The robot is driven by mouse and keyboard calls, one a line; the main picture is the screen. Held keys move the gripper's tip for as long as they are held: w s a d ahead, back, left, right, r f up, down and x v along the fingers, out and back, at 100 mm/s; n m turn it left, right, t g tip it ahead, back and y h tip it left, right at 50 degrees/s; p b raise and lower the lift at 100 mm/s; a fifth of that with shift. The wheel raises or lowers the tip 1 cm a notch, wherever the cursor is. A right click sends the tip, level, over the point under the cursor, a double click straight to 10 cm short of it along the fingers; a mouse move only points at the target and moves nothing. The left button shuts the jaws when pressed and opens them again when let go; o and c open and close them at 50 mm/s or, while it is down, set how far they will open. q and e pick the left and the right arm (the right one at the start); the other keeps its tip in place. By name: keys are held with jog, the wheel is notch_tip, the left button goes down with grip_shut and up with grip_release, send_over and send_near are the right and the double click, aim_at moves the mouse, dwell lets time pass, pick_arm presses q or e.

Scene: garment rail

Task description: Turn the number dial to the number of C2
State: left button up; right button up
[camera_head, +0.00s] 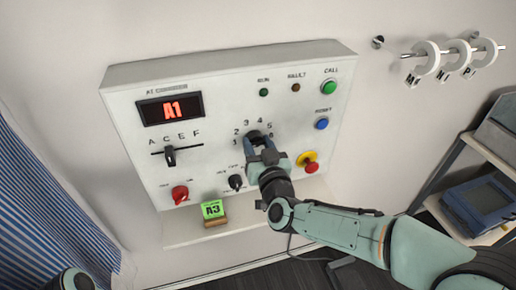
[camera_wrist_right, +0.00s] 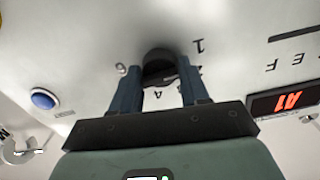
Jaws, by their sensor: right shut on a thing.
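The number dial (camera_head: 254,137) is a dark round knob on the white control panel, with numbers in an arc around it. My right gripper (camera_head: 262,150) is shut on the number dial, its blue-grey fingers on either side of it. In the right wrist view the dial (camera_wrist_right: 158,62) sits between the two fingertips (camera_wrist_right: 160,88), with the number 1 beside it. The fingers hide part of the dial, and I cannot tell which number it points to. The red display (camera_head: 172,109) reads A1. My left gripper is not in view.
A letter slider (camera_head: 169,156) marked A, C, E, F is below the display. A red knob (camera_head: 180,194), black knob (camera_head: 236,182), red-yellow stop button (camera_head: 309,163) and blue button (camera_head: 322,124) surround the dial. A green A3 card (camera_head: 212,209) stands on the ledge.

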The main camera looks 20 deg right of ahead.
jog(key=m+b, duration=0.2)
jog(key=m, duration=0.1)
jog(key=shift+f+b, duration=0.15)
jog(key=shift+b, duration=0.2)
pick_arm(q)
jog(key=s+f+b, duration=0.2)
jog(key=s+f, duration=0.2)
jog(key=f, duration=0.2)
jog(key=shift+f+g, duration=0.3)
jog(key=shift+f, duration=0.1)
pick_arm(e)
jog(key=shift+m, duration=1.8)
jog(key=shift+r, duration=0.2)
jog(key=o, duration=1)
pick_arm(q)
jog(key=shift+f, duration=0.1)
pick_arm(e)
jog(key=shift+s, duration=0.1)
pick_arm(q)
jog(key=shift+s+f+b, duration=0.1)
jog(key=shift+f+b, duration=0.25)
jog(key=shift+b, duration=0.25)
pick_arm(e)
jog(key=s, duration=1.3)
jog(key=shift+d, duration=0.25)
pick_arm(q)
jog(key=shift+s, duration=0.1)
